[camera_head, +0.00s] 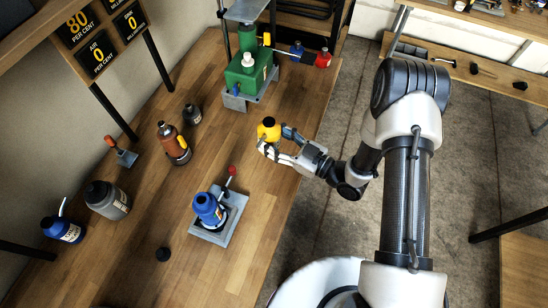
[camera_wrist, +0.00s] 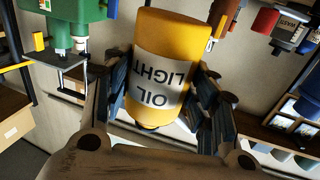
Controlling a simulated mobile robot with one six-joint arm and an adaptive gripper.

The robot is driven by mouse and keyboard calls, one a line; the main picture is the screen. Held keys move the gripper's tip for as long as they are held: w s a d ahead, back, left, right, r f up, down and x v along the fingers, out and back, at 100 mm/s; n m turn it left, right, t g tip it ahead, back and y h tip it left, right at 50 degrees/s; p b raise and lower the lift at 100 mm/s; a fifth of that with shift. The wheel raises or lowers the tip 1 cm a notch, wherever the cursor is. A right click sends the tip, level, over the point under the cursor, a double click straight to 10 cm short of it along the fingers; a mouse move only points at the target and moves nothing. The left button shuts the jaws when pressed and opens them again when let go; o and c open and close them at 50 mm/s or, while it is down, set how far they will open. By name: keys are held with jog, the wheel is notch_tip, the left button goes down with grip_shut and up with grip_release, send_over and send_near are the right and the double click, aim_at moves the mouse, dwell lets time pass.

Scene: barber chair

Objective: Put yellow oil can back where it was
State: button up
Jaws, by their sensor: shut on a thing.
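The yellow oil can (camera_head: 268,127) is at my gripper (camera_head: 270,146), near the right side of the wooden workbench. In the wrist view the can (camera_wrist: 172,38) fills the space between the two dark fingers of my gripper (camera_wrist: 162,88), which are shut on its sides. Its white label reads LIGHT OIL and appears upside down in that view. In the head view the fingers cover the can's lower part. I cannot tell for sure how far its base is from the bench top.
A green machine (camera_head: 243,80) stands at the bench's back. A blue bottle sits on a grey stand (camera_head: 231,222) with a red-knobbed lever in front. Bare wood (camera_head: 222,146) lies between.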

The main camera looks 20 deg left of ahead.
notch_tip(320, 180, down, 10)
jog(key=shift+b, duration=0.8)
jog(key=shift+f, duration=0.2)
jog(key=o, duration=1.5)
